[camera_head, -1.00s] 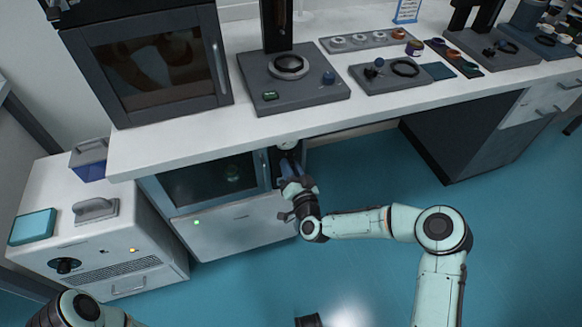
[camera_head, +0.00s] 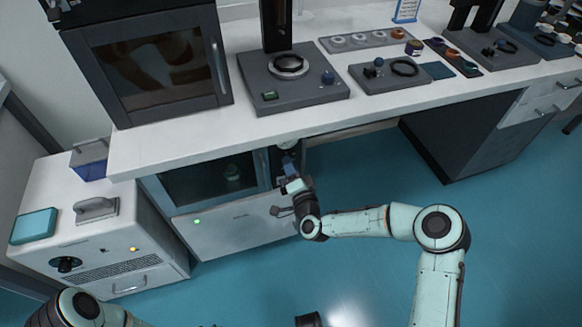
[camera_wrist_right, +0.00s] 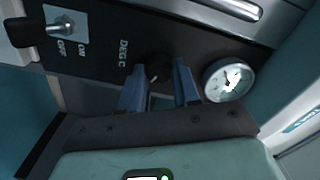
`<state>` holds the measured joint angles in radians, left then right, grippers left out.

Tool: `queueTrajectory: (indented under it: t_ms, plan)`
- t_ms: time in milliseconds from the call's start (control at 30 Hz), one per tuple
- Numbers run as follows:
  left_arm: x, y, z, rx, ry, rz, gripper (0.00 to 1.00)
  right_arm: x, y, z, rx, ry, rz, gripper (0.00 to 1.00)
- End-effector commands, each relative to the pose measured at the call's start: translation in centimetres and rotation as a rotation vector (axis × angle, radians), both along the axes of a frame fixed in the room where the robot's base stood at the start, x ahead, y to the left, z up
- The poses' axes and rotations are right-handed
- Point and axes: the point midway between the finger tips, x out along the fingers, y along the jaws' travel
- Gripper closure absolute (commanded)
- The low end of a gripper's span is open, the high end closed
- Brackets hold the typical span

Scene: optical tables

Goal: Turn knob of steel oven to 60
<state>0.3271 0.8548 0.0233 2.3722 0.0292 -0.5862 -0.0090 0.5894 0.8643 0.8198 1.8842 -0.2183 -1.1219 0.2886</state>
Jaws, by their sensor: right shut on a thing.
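The steel oven (camera_head: 232,228) stands under the white bench, with a dark glass door and a green light. Its dark control panel lies along the door's right side. In the right wrist view, the black knob (camera_wrist_right: 158,68) sits on that panel by the "DEG C" label. My right gripper (camera_wrist_right: 160,88) has its blue fingers on either side of the knob, shut on it. In the head view the right gripper (camera_head: 289,168) is at the panel, hiding the knob. The knob's scale and setting cannot be read.
A round white gauge (camera_wrist_right: 228,79) is right of the knob, and an on/off toggle switch (camera_wrist_right: 62,25) is left of it. The bench top (camera_head: 180,136) overhangs the oven. A white cabinet (camera_head: 105,230) stands left. The blue floor (camera_head: 380,180) to the right is open.

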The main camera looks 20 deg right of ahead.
Motion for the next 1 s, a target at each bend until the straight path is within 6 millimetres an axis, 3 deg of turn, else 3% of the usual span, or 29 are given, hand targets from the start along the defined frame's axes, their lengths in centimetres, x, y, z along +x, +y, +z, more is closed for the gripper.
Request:
queueTrajectory:
  t_ms: [300, 333, 400, 767, 1000]
  plan:
    - [0.0, 0.0, 0.0, 0.000, 0.000, 0.000, 0.57, -0.1, 0.2, -0.2, 0.004, 0.005, 0.004, 0.99]
    - [0.0, 0.0, 0.0, 0.000, 0.000, 0.000, 0.57, -0.1, 0.2, -0.2, 0.004, 0.005, 0.004, 0.62]
    - [0.0, 0.0, 0.0, 0.000, 0.000, 0.000, 0.57, -0.1, 0.1, -0.2, 0.004, 0.005, 0.003, 0.43]
    - [0.1, 0.0, 0.2, 0.000, -0.005, 0.000, 0.57, -0.4, 0.0, 0.0, 0.001, 0.002, 0.001, 0.43]
    - [0.9, -0.4, 1.9, -0.003, -0.035, -0.006, 0.57, -4.5, -0.1, 0.1, 0.000, 0.006, 0.003, 0.43]
